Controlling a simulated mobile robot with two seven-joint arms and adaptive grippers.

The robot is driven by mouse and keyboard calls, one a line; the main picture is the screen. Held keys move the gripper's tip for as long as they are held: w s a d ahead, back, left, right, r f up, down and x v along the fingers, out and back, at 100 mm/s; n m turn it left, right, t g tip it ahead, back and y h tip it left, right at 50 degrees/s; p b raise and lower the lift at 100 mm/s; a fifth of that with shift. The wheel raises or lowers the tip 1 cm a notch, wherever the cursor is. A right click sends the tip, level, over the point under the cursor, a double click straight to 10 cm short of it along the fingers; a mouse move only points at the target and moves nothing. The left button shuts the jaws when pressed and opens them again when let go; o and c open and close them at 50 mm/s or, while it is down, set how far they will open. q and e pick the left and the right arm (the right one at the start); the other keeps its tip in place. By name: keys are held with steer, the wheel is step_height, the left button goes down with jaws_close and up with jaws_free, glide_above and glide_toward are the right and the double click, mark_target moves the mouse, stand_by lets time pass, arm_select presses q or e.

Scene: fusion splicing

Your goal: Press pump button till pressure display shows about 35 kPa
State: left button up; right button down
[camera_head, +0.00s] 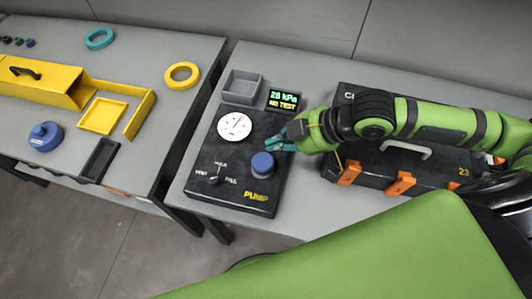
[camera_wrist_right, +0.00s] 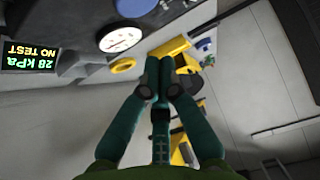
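The black pump panel (camera_head: 205,180) lies on the grey table, with a blue pump button (camera_head: 262,165) beside the yellow PUMP label. My left gripper is not in view.
A round white gauge (camera_head: 235,126) and a grey tray (camera_head: 242,87) are near the display. A dial (camera_head: 214,179) marked VENT, HOLD and FULL is at lower left. A black case (camera_head: 345,163) with orange latches lies under my right arm. A left table (camera_head: 140,60) holds yellow parts.

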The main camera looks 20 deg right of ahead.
mark_target(253, 160)
steer(key=x, duration=0.3)
steer(key=shift+a, duration=0.15)
step_height(253, 160, down, 3)
steer(key=shift+f+p, duration=0.25)
steer(key=shift+p, duration=0.25)
steer(key=shift+f, duration=0.45)
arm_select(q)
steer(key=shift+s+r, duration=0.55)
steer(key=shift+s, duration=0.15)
